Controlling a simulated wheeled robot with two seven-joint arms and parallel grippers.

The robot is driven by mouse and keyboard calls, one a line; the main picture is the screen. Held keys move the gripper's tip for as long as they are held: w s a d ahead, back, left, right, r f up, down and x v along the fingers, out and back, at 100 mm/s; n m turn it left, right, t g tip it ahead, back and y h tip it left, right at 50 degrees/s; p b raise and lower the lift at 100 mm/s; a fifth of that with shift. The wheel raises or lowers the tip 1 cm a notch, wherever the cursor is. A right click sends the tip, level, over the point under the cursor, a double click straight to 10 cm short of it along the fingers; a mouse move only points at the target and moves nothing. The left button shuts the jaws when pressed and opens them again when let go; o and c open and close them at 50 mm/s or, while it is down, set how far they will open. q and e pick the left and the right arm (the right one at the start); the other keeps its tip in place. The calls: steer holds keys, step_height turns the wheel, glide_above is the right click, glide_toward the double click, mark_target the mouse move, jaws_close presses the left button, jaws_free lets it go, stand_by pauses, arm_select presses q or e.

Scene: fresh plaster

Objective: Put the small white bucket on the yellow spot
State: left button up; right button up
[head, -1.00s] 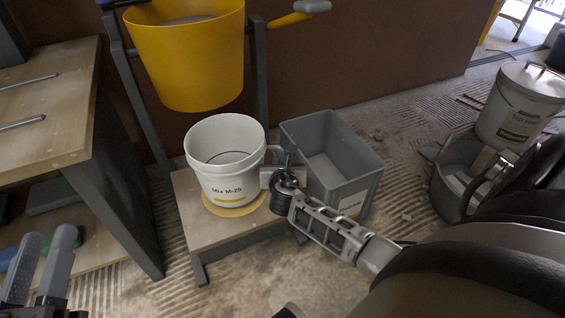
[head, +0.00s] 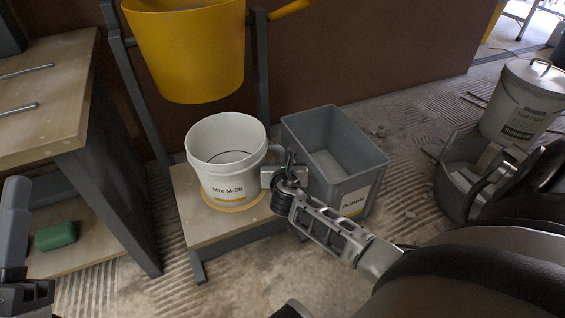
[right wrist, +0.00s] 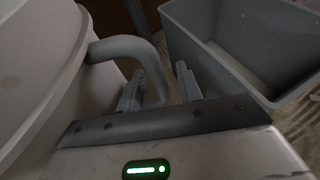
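The small white bucket (head: 222,178), labelled "Mix M-25", stands upright on the yellow spot (head: 243,206) on a low wooden stand. A thin strip of the spot shows along the bucket's front and right. My right gripper (head: 284,174) is at the handle on the bucket's right side. In the right wrist view the handle (right wrist: 128,47) passes between my right fingers (right wrist: 160,88), which are apart, with a gap to the right finger. My left gripper (head: 14,235) is partly cut off at the left edge; its opening cannot be made out.
A grey tub (head: 368,172) stands close right of the stand (head: 222,232). A yellow bucket (head: 187,55) hangs in a frame above and behind. A wooden bench (head: 50,110) is left, with a green block (head: 56,236) below. A larger white bucket (head: 520,105) stands far right.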

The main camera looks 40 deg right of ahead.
steer(key=shift+r, duration=0.15)
